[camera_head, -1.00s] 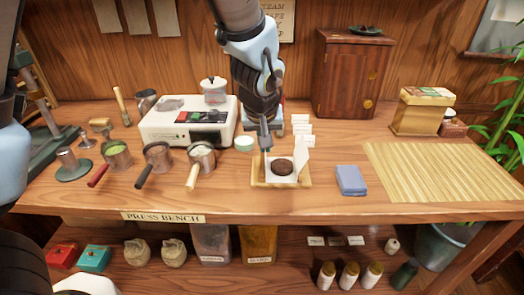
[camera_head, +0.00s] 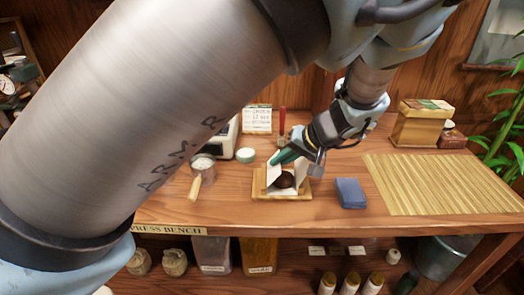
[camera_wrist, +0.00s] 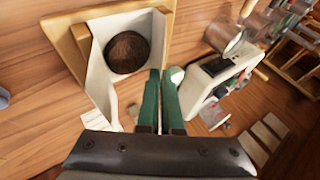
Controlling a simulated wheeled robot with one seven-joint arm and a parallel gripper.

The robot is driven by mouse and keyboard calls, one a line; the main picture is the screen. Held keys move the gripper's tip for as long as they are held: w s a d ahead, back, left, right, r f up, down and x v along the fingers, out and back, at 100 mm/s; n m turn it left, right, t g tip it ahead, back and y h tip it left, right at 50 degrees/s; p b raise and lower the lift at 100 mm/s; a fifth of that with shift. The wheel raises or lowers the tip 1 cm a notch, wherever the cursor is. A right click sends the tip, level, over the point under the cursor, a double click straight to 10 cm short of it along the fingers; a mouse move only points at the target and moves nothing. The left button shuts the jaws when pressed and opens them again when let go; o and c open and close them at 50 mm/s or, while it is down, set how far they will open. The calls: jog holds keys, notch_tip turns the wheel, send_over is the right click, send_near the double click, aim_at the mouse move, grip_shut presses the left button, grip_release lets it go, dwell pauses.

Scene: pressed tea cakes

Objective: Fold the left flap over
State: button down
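A dark round tea cake (camera_head: 285,179) sits in a white paper wrapper on a wooden tray (camera_head: 258,186). The wrapper's left flap (camera_head: 273,177) stands up beside the cake. A right flap (camera_head: 301,172) also stands up. In the wrist view the cake (camera_wrist: 128,52) lies at upper left, between the upright flaps. My gripper (camera_head: 279,158) is at the top rear of the left flap.
A blue folded cloth (camera_head: 350,193) lies right of the tray, and a slatted mat (camera_head: 440,184) farther right. My arm hides the bench's left side.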

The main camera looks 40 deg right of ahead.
jog(key=shift+s+d+f+t+y, duration=0.25)
jog(key=shift+f+t+y, duration=0.1)
jog(key=shift+t+y, duration=0.25)
dwell(0.3)
jog(key=c, duration=1.1)
grip_release()
